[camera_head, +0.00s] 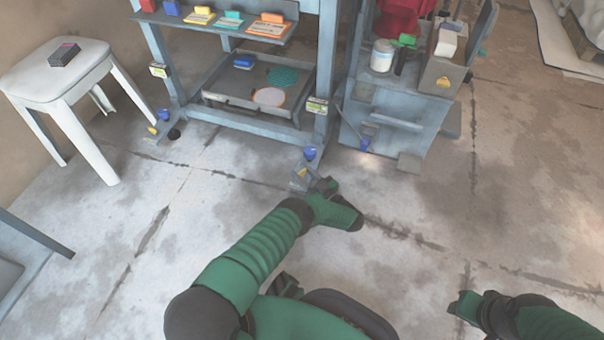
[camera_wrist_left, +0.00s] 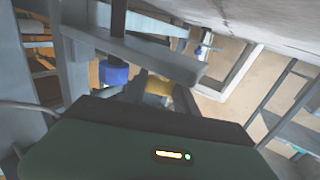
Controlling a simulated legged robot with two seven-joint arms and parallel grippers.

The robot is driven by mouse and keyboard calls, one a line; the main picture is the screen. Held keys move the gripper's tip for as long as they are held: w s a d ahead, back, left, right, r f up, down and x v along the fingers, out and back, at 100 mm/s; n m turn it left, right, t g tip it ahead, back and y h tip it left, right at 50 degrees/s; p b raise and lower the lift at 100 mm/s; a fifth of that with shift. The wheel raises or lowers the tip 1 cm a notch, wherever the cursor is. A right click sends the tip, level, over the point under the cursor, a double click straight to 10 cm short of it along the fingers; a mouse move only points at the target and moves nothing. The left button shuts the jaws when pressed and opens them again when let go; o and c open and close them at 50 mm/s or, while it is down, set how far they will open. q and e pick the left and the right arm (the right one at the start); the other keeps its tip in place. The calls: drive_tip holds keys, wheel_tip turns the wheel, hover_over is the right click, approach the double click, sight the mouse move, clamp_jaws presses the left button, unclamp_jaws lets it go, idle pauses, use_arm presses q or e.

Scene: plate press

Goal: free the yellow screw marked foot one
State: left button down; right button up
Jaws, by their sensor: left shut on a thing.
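The blue-grey press frame stands on feet at the back. Its right foot (camera_head: 299,183) carries a blue knob (camera_head: 310,153) and a small yellow part. In the left wrist view a yellow screw (camera_wrist_left: 158,86) sits just past my gripper body, right of the blue knob (camera_wrist_left: 115,73). My left gripper (camera_head: 327,186) is at this foot, shut on the yellow screw; its fingertips are mostly hidden. Another yellow screw (camera_head: 152,130) is on the left foot. No foot marking is readable. My right gripper (camera_head: 465,304) is low at the right, away from the press; its jaws are unclear.
A white stool (camera_head: 52,83) with a dark box (camera_head: 64,54) stands at the left. A grey cabinet (camera_head: 388,125) with a white jar (camera_head: 382,56) stands right of the press. A shelf (camera_head: 217,26) holds coloured blocks. The concrete floor in front is mostly clear.

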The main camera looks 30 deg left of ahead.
idle(0.3)
use_arm(q)
drive_tip(key=c, duration=1)
unclamp_jaws()
drive_tip(key=shift+o, duration=0.2)
drive_tip(key=v, duration=1.7)
